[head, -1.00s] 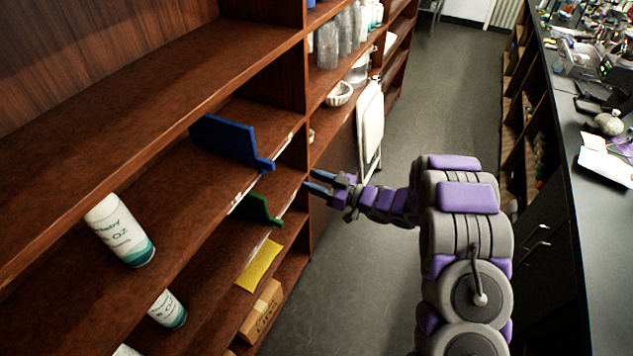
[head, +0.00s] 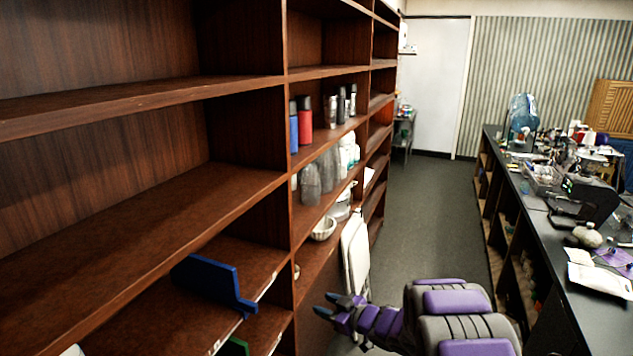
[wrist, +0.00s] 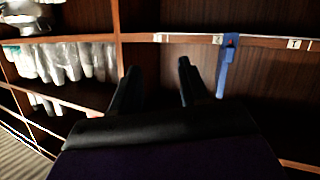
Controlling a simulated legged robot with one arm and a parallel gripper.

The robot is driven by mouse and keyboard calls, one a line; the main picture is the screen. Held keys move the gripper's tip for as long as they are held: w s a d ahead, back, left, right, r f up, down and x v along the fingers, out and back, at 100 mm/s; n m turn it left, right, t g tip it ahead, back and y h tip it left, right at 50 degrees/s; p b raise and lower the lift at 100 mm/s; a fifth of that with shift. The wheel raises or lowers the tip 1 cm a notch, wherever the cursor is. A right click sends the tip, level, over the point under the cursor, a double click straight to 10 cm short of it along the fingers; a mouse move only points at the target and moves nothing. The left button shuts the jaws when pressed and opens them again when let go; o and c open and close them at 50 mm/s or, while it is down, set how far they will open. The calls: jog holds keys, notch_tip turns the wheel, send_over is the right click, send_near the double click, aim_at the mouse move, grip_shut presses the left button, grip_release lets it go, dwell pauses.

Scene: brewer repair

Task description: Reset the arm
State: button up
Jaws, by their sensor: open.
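My gripper (head: 334,308) is at the lower middle of the head view, in front of the wooden shelf unit (head: 150,215) and pointing left toward it. Its two fingers are apart and nothing is between them. In the wrist view my gripper (wrist: 158,80) shows two dark, separated fingers facing the shelf. A blue bracket-like piece (head: 213,283) lies on a shelf to the left of my gripper. A blue piece (wrist: 227,62) also hangs over a shelf edge in the wrist view, to the right of the fingers.
A green piece (head: 236,347) shows below the blue one. Bottles (head: 304,121), clear containers (head: 311,183) and a white bowl (head: 324,229) stand on farther shelves. A folded white object (head: 355,251) leans beside the shelves. The aisle floor (head: 428,200) is clear up to a cluttered black counter (head: 540,240).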

jog(key=s+d+r+m+t+h+b, duration=0.15)
jog(key=d+r+m+h, duration=0.25)
jog(key=d+h, duration=0.55)
jog(key=s+d+r+m+g+h+b, duration=0.1)
jog(key=s+d+m+g+h+b, duration=0.25)
jog(key=s+d, duration=0.65)
jog(key=s+a+m+g+y+b, duration=0.1)
jog(key=s+a+g, duration=0.1)
jog(key=s, duration=1.1)
jog(key=s+a+f+m+g+b, duration=0.1)
jog(key=s+a+g, duration=0.2)
jog(key=s, duration=1)
jog(key=s+a+f+m+g+y+b, duration=0.1)
jog(key=s+a+m+g, duration=0.1)
jog(key=s, duration=1.2)
jog(key=a+g, duration=0.1)
jog(key=g, duration=0.1)
jog(key=shift+a+f+g+y, duration=0.25)
jog(key=shift+g+y, duration=0.05)
jog(key=shift+g, duration=0.1)
